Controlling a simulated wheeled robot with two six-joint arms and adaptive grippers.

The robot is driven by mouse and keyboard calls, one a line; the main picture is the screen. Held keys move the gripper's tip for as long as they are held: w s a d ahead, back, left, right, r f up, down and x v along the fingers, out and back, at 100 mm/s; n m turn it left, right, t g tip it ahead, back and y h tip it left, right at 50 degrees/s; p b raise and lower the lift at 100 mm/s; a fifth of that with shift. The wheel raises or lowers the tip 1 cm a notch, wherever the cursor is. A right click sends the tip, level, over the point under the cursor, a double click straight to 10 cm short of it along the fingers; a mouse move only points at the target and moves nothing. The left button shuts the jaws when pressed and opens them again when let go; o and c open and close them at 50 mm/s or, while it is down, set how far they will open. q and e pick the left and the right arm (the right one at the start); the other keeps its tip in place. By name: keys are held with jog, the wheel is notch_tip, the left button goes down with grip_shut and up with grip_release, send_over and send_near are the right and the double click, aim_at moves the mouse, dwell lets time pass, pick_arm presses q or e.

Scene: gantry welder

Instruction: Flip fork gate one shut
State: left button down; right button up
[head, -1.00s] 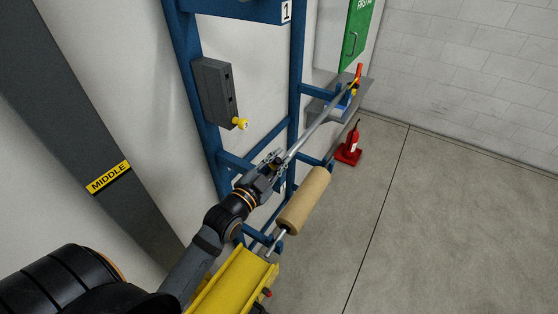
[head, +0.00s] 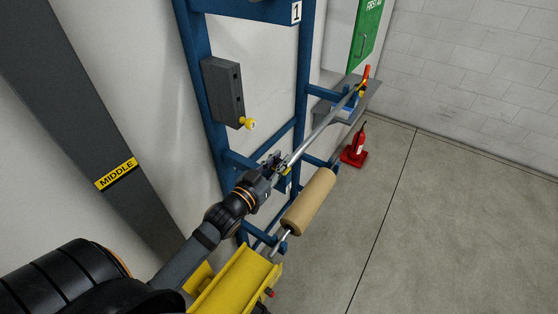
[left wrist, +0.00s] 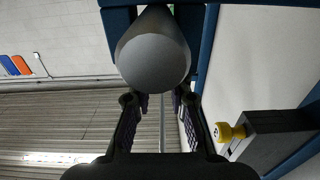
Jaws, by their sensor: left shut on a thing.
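A long grey rod (head: 325,128) runs from the near blue fork to the far blue bracket. My left gripper (head: 276,161) is at its near end, shut on a thin part that looks like fork gate one; fingers and rod mostly hide it. In the left wrist view the round end face of the rod (left wrist: 153,63) fills the upper middle, and my fingers (left wrist: 160,105) stand below it. A thin grey bar shows between them. An orange-tipped latch (head: 364,76) stands at the far end of the rod. My right gripper is not in view.
A grey box (head: 221,92) with a yellow knob (head: 248,123) is on the blue frame (head: 304,60) marked 1. A tan roller (head: 309,201) and a yellow beam (head: 238,280) lie close below my arm.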

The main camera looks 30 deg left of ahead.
aim_at(278, 160)
pick_arm(q)
jog(key=shift+f, duration=0.2)
dwell(0.3)
jog(key=c, duration=1.3)
grip_release()
jog(key=shift+r, duration=0.1)
notch_tip(278, 160, up, 10)
